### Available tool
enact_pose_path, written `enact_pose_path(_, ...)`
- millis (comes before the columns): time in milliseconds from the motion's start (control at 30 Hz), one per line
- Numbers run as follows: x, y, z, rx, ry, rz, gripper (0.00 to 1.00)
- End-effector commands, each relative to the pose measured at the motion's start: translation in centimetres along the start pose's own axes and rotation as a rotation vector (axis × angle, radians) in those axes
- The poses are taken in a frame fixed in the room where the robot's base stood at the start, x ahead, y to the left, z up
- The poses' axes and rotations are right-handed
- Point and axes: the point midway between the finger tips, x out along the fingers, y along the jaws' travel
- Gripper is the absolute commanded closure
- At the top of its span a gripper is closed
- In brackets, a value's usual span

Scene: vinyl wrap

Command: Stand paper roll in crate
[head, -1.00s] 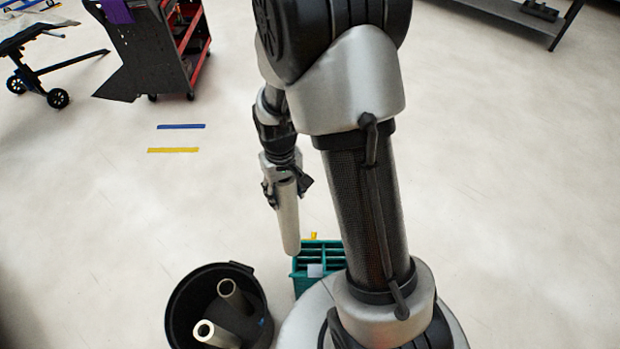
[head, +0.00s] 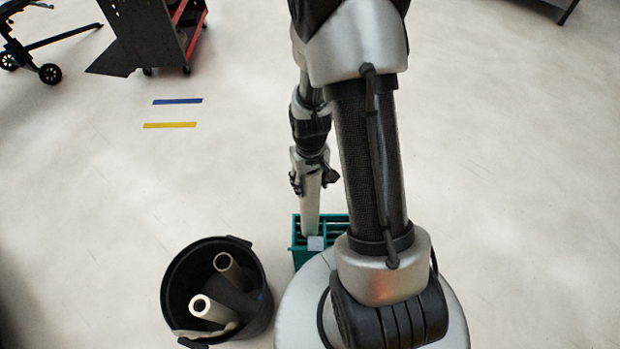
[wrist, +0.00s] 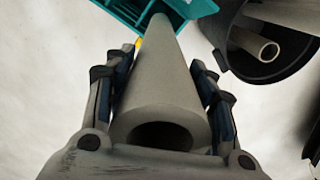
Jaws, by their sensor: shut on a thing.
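My gripper (head: 314,176) is shut on a grey paper roll (head: 310,207), which hangs below it nearly upright. The roll's lower end is at the teal crate (head: 297,255), over or inside its left part; I cannot tell how deep it is. In the wrist view the roll (wrist: 172,75) runs between both fingers (wrist: 158,100), its near end open and hollow, its far end at the teal crate (wrist: 128,10). My own arm and base hide the right part of the crate in the head view.
A black bin (head: 176,300) holding several rolls stands left of the crate. Blue tape (head: 178,101) and yellow tape (head: 170,125) mark the floor. A red and black cart (head: 150,40) stands at the back left. The floor between is clear.

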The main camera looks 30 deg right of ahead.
Motion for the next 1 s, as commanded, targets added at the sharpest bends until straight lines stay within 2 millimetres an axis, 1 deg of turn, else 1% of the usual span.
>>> enact_pose_path(33,1.1,0.0,0.0,0.000,0.000,0.000,0.97)
enact_pose_path(100,1.9,0.0,0.0,0.000,0.001,0.000,0.97)
enact_pose_path(1000,12.6,0.0,0.1,0.000,-0.003,0.000,0.97)
